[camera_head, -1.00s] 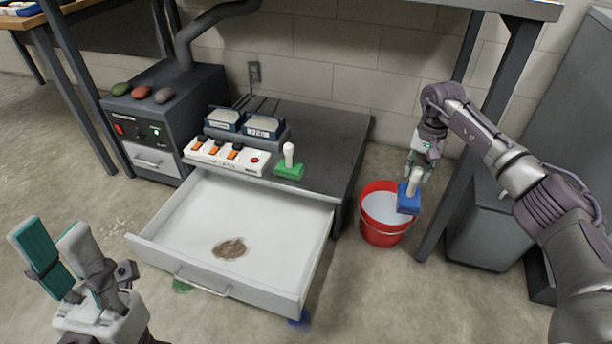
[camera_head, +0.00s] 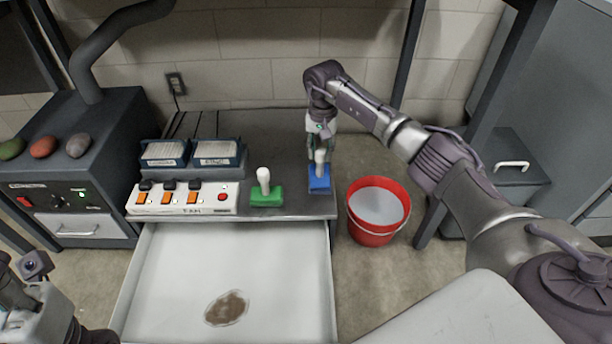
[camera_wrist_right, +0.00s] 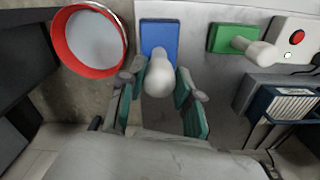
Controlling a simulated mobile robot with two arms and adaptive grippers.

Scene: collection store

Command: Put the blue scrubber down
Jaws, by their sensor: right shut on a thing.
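The blue scrubber (camera_head: 319,184), a blue block with a white knobbed handle, is upright at the front right corner of the grey bench top, right of the green scrubber (camera_head: 267,197). Whether its base touches the top or hangs just above it, I cannot tell. My right gripper (camera_head: 321,150) is shut on its handle from above. In the right wrist view the blue block (camera_wrist_right: 158,36) shows beyond the white knob, between the teal-padded fingers (camera_wrist_right: 160,80). My left gripper (camera_head: 35,310) is cut off at the lower left, its fingertips not visible.
A red bucket (camera_head: 374,236) with pale contents stands on the floor right of the bench top (camera_head: 290,145). The open white drawer (camera_head: 270,270) holds a brown patch. A switch strip (camera_head: 182,198) and two blue-framed boxes (camera_head: 215,153) are to the left.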

